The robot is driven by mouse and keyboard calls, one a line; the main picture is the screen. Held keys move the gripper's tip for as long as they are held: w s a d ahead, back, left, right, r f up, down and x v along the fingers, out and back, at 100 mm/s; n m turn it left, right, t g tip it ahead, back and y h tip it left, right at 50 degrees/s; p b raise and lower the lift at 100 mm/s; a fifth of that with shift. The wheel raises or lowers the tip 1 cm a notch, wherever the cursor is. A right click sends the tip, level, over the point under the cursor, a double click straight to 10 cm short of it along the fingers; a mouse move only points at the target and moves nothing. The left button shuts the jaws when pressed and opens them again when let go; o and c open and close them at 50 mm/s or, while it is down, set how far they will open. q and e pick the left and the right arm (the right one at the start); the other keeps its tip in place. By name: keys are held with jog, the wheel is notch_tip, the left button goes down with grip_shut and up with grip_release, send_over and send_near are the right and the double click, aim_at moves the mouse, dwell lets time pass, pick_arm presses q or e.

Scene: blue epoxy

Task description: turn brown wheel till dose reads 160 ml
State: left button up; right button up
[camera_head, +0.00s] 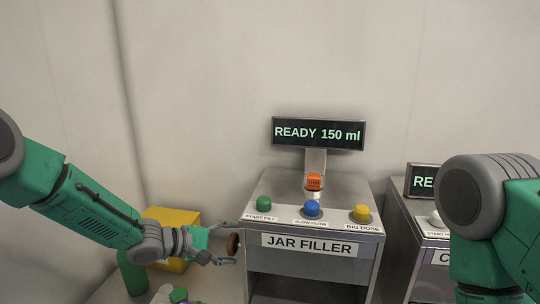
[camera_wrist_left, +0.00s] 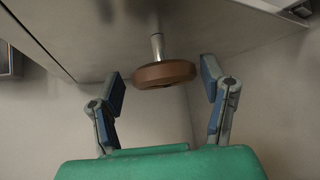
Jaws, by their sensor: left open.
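The brown wheel (camera_head: 233,243) sits on the left side of the jar filler (camera_head: 310,262). In the left wrist view the wheel (camera_wrist_left: 164,74) is on a short metal shaft. My left gripper (camera_head: 228,243) is open, its fingers on either side of the wheel; in the wrist view the gripper (camera_wrist_left: 163,85) shows gaps between both fingers and the rim. The display (camera_head: 318,133) reads "READY 150 ml". My right arm shows at the right edge, but its gripper is not visible.
Green (camera_head: 264,203), blue (camera_head: 312,208) and yellow (camera_head: 361,212) buttons are on the filler's top. A yellow box (camera_head: 172,217) stands behind my left forearm. A second machine (camera_head: 424,236) stands to the right. Green objects are at the lower left.

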pick_arm(q)
jog(key=m+t+b, duration=0.1)
jog(key=b, duration=0.1)
jog(key=t+h+b, duration=0.1)
jog(key=b, duration=0.1)
jog(key=shift+a+f+m+h, duration=0.15)
jog(key=shift+m+h, duration=0.15)
jog(key=shift+m, duration=0.1)
jog(key=shift+s, duration=0.1)
pick_arm(e)
notch_tip(320, 180, down, 5)
jog(key=shift+f, duration=0.2)
jog(key=shift+r, duration=0.15)
pick_arm(q)
jog(key=shift+f, duration=0.1)
